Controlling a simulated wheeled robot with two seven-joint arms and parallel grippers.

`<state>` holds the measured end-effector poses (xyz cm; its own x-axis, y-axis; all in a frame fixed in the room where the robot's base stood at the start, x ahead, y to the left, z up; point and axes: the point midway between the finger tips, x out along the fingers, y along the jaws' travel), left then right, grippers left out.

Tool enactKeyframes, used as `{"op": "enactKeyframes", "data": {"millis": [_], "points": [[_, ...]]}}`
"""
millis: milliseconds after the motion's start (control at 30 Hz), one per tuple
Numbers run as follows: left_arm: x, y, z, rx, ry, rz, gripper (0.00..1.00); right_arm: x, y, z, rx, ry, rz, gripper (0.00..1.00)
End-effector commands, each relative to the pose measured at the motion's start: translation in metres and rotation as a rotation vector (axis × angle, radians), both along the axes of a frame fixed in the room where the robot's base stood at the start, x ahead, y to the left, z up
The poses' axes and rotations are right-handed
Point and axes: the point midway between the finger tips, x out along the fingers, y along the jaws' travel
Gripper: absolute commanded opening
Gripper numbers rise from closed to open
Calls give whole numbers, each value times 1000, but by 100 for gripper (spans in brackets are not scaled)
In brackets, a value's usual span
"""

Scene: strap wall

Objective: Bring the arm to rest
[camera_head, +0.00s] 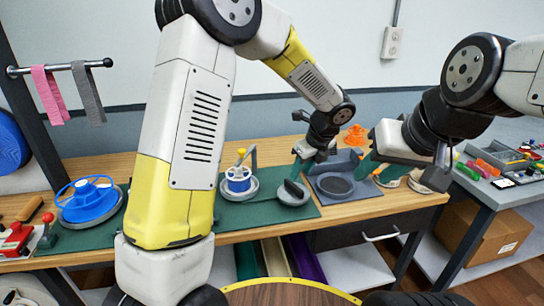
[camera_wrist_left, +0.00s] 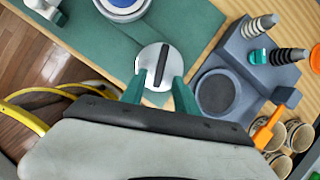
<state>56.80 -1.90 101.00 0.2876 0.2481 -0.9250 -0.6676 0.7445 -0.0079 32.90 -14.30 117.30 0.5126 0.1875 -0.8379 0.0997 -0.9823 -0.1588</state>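My left gripper (camera_head: 306,168) hangs over the workbench with its teal fingers spread. In the left wrist view, its fingers (camera_wrist_left: 158,88) are open and empty. A round grey disc with a dark bar across its top (camera_wrist_left: 152,72) lies just beyond the fingertips on the green mat; it also shows in the head view (camera_head: 291,198). Whether the fingers touch it I cannot tell. My right gripper (camera_head: 404,168) is over the right end of the bench, its teal fingers wide apart with nothing seen between them.
A grey fixture with a round dark pad (camera_head: 335,184) stands right of the disc; its posts show in the left wrist view (camera_wrist_left: 262,25). A blue handwheel (camera_head: 90,204) and a blue-and-white valve (camera_head: 238,184) stand further left. A side table (camera_head: 512,196) holds small parts.

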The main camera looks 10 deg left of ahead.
Motion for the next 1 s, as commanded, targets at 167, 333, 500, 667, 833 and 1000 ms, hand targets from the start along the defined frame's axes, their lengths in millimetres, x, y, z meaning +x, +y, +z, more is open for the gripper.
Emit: {"op": "enactKeyframes", "data": {"millis": [167, 333, 500, 667, 833, 1000], "points": [[-18, 36, 40, -102, -64, 244, 36, 0, 0, 0, 0, 0, 0, 36], [-63, 87, 91, -303, -153, 681, 36, 0, 0, 0, 0, 0, 0, 36], [-117, 126, 127, -534, -222, 1130, 36, 0, 0, 0, 0, 0, 0, 36], [-169, 150, 149, -776, -254, 1544, 36, 0, 0, 0, 0, 0, 0, 36], [-212, 160, 159, -1016, -236, 1909, 36, 0, 0, 0, 0, 0, 0, 36], [-235, 162, 162, -1158, -198, 2113, 36, 0, 0, 0, 0, 0, 0, 36]]}}
